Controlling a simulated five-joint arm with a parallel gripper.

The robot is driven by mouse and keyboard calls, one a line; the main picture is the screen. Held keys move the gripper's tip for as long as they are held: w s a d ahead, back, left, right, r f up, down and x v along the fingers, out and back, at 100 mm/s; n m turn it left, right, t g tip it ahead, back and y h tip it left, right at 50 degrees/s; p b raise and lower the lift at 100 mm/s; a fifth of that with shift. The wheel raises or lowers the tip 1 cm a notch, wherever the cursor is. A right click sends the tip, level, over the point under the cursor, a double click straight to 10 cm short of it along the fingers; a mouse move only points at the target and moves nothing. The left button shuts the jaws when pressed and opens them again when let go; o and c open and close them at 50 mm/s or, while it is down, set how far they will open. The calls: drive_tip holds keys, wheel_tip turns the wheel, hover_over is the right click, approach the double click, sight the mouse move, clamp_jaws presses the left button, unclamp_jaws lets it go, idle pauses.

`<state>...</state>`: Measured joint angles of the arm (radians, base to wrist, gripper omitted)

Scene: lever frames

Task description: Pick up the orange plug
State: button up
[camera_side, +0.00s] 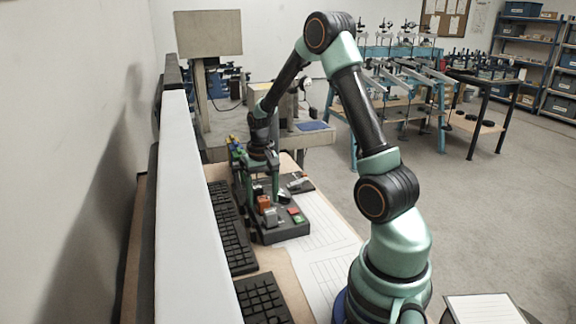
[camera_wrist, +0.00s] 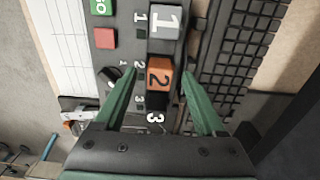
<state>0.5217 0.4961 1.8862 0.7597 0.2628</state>
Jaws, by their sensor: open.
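The orange plug (camera_wrist: 159,74), marked 2, stands on a dark panel (camera_wrist: 125,18) in the wrist view. It also shows as a small orange block (camera_side: 264,203) in the side view. My gripper (camera_wrist: 158,77) is open, with one green finger on each side of the orange plug and gaps visible on both sides. In the side view my gripper (camera_side: 262,187) points down over the panel. A grey plug (camera_wrist: 167,19), marked 1, is just above the orange one in the wrist view. A black plug (camera_wrist: 155,101) with a 3 is just below it.
A green button (camera_wrist: 101,6) and a red button (camera_wrist: 104,38) are on the panel left of the plugs. A black keyboard (camera_wrist: 235,45) lies close on the right. White lined paper (camera_side: 335,262) lies beside the panel. A pale partition (camera_side: 195,210) stands along the keyboards.

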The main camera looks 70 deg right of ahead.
sight(263, 198)
drive_tip(key=shift+f, duration=0.85)
drive_tip(key=shift+c, duration=0.3)
clamp_jaws()
wheel_tip(263, 198, up, 23)
idle(0.4)
